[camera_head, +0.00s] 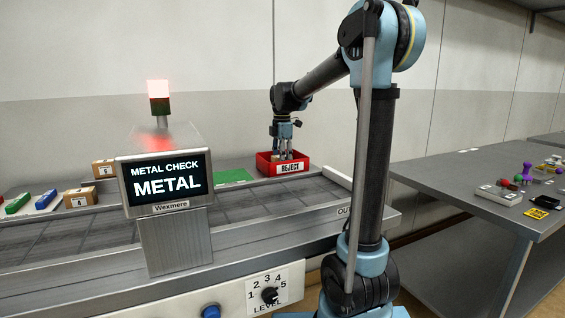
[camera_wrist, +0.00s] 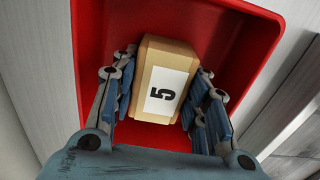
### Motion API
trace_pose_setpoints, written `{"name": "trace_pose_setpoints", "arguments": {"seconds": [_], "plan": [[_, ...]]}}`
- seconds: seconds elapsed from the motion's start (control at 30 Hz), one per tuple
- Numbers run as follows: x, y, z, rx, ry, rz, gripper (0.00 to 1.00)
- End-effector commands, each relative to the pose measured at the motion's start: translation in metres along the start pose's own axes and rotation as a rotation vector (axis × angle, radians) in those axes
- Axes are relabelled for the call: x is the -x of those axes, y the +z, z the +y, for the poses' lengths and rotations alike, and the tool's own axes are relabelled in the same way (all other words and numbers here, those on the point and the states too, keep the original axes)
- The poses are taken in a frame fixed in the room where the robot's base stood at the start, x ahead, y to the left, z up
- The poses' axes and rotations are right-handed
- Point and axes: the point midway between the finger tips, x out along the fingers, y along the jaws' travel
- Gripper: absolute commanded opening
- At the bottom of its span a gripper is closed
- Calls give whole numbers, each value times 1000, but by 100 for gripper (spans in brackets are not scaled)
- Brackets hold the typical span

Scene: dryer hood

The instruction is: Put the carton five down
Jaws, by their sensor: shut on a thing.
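The carton five (camera_wrist: 160,82) is a brown box with a white label reading 5. In the wrist view it is between the blue fingers of my gripper (camera_wrist: 165,95), which is shut on it. The carton is within the walls of the red bin (camera_wrist: 92,30); whether it touches the bin floor cannot be told. In the head view my gripper (camera_head: 285,142) points down into the red bin (camera_head: 265,169), labelled REJECT, on the far side of the conveyor. The carton is mostly hidden there.
The metal check screen (camera_head: 165,181) reads METAL and its lamp (camera_head: 158,90) glows red. A green mat (camera_head: 231,176) lies left of the bin. Cartons (camera_head: 80,197) and coloured blocks (camera_head: 46,199) sit at the left. A grey table (camera_head: 455,185) with small items stands at the right.

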Motion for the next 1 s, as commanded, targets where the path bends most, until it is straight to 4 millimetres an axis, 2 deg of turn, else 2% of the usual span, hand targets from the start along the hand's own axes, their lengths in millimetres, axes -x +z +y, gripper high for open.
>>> {"name": "trace_pose_setpoints", "arguments": {"seconds": [0.3, 0.33, 0.4, 0.77, 0.87, 1.0], "plan": [[-2, 1, 0, -1, 0, 0, 10], [-2, 1, 0, -1, 0, 0, 48], [-1, 1, 0, -1, 0, 0, 61], [0, 1, 0, -1, 0, 0, 61], [6, 1, 0, -1, 0, 0, 61], [24, 1, 0, -2, 0, 0, 61]]}}
